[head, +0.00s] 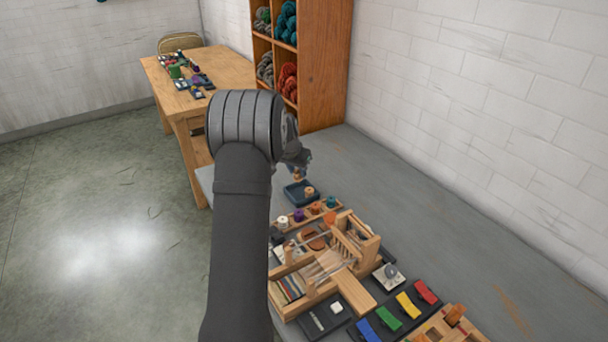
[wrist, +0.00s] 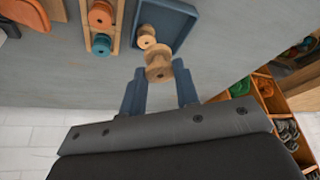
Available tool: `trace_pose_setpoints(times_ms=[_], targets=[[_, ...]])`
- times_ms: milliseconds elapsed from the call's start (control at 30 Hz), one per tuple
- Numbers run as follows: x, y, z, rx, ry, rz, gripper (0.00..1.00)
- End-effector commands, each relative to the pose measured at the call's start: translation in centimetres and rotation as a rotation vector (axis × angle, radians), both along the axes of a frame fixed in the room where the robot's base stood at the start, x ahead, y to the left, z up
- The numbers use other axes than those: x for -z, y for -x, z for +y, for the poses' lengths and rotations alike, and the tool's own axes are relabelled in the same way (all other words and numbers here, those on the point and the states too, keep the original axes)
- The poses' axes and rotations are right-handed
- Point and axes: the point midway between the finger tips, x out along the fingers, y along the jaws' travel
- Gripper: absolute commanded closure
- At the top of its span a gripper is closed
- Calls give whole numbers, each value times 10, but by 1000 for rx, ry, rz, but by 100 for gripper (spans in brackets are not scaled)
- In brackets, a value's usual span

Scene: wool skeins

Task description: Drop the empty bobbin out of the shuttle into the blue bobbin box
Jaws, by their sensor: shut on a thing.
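My gripper (head: 298,167) is shut on an empty wooden bobbin (head: 298,175), held above the blue bobbin box (head: 289,201). In the wrist view the held bobbin (wrist: 158,66) is bare wood between the blue fingers of my gripper (wrist: 159,82). The blue box (wrist: 189,22) lies beyond it, with a second wooden bobbin (wrist: 147,36) inside. The held bobbin appears in front of the near part of the box and apart from its floor. I cannot make out the shuttle for certain.
A wooden rack with an orange bobbin (wrist: 100,14) and a teal bobbin (wrist: 101,45) stands beside the box. A wooden loom (head: 362,295) and several coloured blocks (head: 408,305) lie nearer. The grey bench (head: 440,235) is clear on the right.

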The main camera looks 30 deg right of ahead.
Motion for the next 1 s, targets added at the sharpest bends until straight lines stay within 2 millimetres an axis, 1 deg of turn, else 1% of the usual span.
trace_pose_setpoints(times_ms=[33,100,200,300,567,767,900,1000], targets=[[9,-11,-2,-14,-1,1,92],[17,-24,-4,-33,0,1,92],[26,-36,-5,-51,0,0,92],[31,-44,-6,-63,0,-1,92],[41,-47,-6,-68,1,-1,92],[58,-46,-6,-67,0,0,92],[73,-46,-6,-67,0,0,92],[71,-46,-7,-67,1,-1,92]])
